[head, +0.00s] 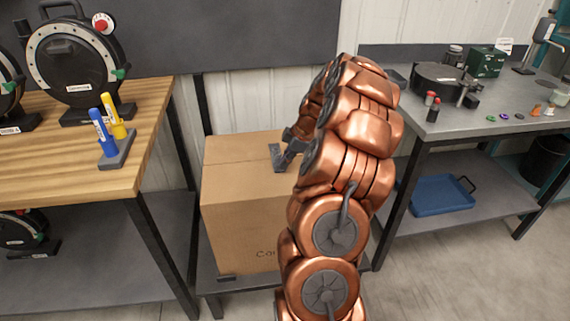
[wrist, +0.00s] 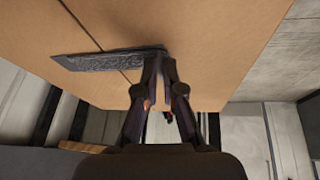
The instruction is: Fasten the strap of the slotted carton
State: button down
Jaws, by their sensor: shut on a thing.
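A brown cardboard carton (head: 238,220) stands on a low dark shelf between the two benches. Its front lettering is partly hidden by my copper arm. The carton fills the upper part of the wrist view (wrist: 215,45), with a seam running across it. A dark grey strap (wrist: 95,61) lies across the seam. It also shows on the carton's top in the head view (head: 277,160). My gripper (wrist: 158,58) is shut on the strap's right end, close to the carton's surface. In the head view my gripper (head: 288,150) is small and partly behind my arm.
A wooden bench (head: 60,175) at the left holds reel-like devices and a pen stand (head: 118,150). A grey bench (head: 490,115) at the right carries tools and small parts, with a blue tray (head: 442,195) on its lower shelf. Bare floor shows at lower right.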

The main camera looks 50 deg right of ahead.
jog(key=c, duration=1.3)
grip_release()
jog(key=v, duration=1.2)
